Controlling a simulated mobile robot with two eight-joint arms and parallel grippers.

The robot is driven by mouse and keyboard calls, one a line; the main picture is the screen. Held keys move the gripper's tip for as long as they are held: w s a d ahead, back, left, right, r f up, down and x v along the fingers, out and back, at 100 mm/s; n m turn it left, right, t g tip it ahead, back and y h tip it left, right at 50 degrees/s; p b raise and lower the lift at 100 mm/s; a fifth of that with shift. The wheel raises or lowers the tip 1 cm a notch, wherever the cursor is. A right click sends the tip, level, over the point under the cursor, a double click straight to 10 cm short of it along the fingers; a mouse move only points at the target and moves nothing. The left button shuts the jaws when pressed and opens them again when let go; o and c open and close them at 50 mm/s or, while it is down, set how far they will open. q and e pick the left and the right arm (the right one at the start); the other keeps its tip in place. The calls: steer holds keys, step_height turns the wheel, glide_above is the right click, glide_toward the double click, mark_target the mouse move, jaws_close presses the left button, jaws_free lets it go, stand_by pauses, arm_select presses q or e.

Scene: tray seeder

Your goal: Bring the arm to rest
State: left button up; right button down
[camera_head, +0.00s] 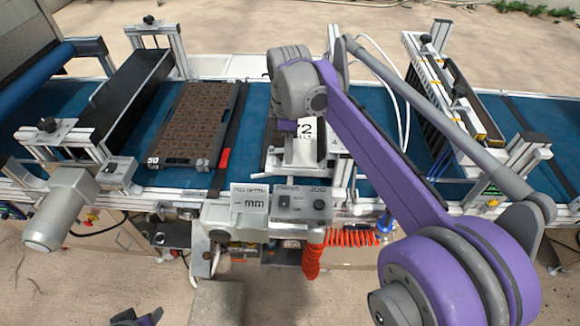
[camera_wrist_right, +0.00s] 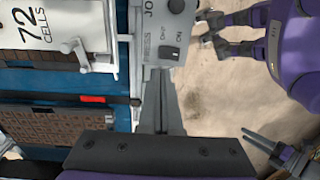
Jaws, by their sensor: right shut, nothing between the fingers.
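My right arm reaches in from the lower right of the head view, and its wrist hangs over the plate marked "72" (camera_head: 304,150) at the middle of the machine. The right gripper (camera_head: 287,126) is mostly hidden by its own wrist there. In the wrist view the right gripper (camera_wrist_right: 165,115) is shut and empty, its narrow grey fingers in front of the control panel (camera_wrist_right: 166,35). I cannot tell whether it touches the panel. A small part of my left gripper (camera_head: 136,317) shows at the bottom edge of the head view; its opening is unclear.
A dark seed tray (camera_head: 192,122) lies on the blue conveyor belt (camera_head: 258,108), left of the middle. A control box with a knob (camera_head: 302,203) and a coiled red hose (camera_head: 312,258) are at the machine's front. Metal frames (camera_head: 440,100) rise at right. The floor in front is mostly bare.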

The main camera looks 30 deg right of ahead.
steer(key=shift+w+d+r, duration=0.15)
steer(key=shift+d+r, duration=0.05)
steer(key=shift+r, duration=0.35)
